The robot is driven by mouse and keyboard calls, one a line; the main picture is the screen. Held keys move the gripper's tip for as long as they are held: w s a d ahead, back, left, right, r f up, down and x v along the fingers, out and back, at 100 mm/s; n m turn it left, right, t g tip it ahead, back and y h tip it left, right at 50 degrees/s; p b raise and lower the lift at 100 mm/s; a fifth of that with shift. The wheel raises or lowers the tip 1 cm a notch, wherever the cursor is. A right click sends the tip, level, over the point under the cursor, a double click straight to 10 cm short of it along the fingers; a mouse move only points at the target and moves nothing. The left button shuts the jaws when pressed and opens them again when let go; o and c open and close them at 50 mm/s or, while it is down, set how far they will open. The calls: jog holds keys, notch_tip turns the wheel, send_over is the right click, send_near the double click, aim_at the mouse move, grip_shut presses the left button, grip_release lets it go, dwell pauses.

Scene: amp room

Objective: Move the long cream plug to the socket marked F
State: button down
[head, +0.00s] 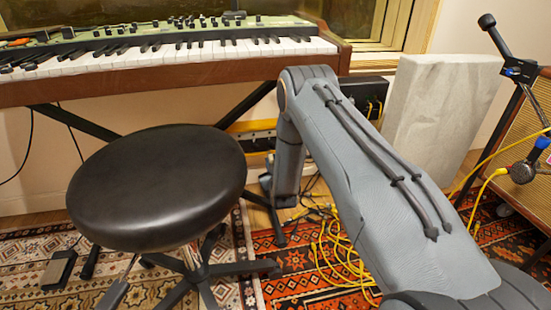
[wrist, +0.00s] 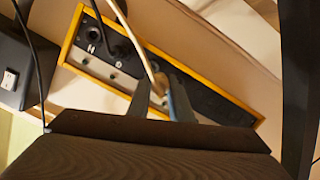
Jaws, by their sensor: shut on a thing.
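In the wrist view my gripper (wrist: 160,92) reaches toward a yellow-framed socket panel (wrist: 215,96), its fingers closed around the cream plug (wrist: 158,84). A pale cable runs up from the plug. A blue piece beside the plug shows at the right finger, and I cannot tell what it is. Whether the plug's tip is in a socket or apart from the panel is hidden. No letter F is readable. In the head view the panel (head: 262,126) is low behind the stool, and my arm hides the gripper and plug.
A round black stool (head: 158,185) stands left of my arm. A keyboard (head: 165,58) is above it on a stand. Yellow cables (head: 345,255) lie on the rug. A grey slab (head: 440,105) and a microphone (head: 522,172) are at the right. Dark cables cross the panel.

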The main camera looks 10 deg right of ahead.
jog(key=w, duration=0.1)
jog(key=w+d+b, duration=0.1)
jog(key=w+b, duration=0.1)
jog(key=shift+w+d, duration=0.3)
jog(key=shift+w, duration=0.05)
jog(key=shift+s+r, duration=0.1)
dwell(0.9)
jog(key=shift+w+b, duration=0.35)
jog(key=shift+w, duration=0.85)
dwell(2.1)
jog(key=c, duration=1.5)
grip_release()
